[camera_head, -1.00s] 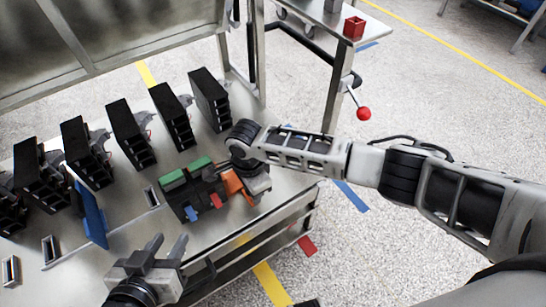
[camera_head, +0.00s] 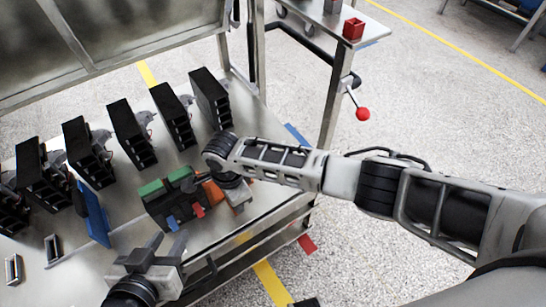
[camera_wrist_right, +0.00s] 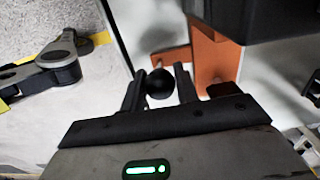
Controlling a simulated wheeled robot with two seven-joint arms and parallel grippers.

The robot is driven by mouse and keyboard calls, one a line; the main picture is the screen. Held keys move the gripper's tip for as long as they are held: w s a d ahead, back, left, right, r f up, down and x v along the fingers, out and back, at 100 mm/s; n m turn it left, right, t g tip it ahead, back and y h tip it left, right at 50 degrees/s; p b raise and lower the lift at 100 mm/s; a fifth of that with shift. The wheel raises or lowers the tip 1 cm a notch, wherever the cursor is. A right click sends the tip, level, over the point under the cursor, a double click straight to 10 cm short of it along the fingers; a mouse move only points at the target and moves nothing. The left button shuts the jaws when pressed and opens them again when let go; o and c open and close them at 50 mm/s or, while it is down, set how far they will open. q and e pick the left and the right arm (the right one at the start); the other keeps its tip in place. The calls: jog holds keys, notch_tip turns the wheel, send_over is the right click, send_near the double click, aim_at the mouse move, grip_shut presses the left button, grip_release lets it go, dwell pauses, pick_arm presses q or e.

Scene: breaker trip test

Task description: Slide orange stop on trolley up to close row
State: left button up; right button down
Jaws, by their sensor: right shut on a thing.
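The orange stop (camera_head: 213,193) is on the steel trolley top, at the right end of a short row of dark blocks (camera_head: 165,207) with green tops. It looks close against the row; I cannot tell if they touch. In the right wrist view the orange stop (camera_wrist_right: 207,58) carries a black ball knob (camera_wrist_right: 159,84). My right gripper (camera_wrist_right: 158,80) is shut on that knob, one finger on each side. In the head view my right gripper (camera_head: 226,179) partly covers the stop. My left gripper (camera_head: 166,243) is open and empty, in front of the row.
Several tall black units (camera_head: 130,133) stand in a line behind. A blue upright plate (camera_head: 94,214) stands left of the row. A side stand holds a red box (camera_head: 353,28), with a red ball lever (camera_head: 362,114) below. The trolley top (camera_head: 262,198) is bare at right.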

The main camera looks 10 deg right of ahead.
jog(key=shift+s+a, duration=0.3)
jog(key=shift+a, duration=0.45)
jog(key=shift+s+a, duration=0.3)
jog(key=shift+a, duration=0.5)
jog(key=shift+s+a, duration=0.3)
jog(key=shift+a, duration=0.45)
jog(key=shift+s+a, duration=0.25)
jog(key=shift+a, duration=0.35)
jog(key=shift+s+a, duration=0.2)
jog(key=shift+a, duration=0.35)
jog(key=shift+s+a+b, duration=0.25)
jog(key=shift+s+a, duration=0.1)
jog(key=shift+a, duration=0.55)
jog(key=shift+s+a+b, duration=0.3)
jog(key=shift+a, duration=0.55)
jog(key=shift+s+a+b, duration=0.25)
jog(key=shift+s+a, duration=0.1)
jog(key=shift+a, duration=0.55)
pick_arm(q)
jog(key=shift+f, duration=0.7)
pick_arm(e)
jog(key=c, duration=1)
grip_release()
jog(key=shift+d, duration=0.1)
jog(key=shift+o, duration=0.2)
jog(key=shift+w, duration=0.1)
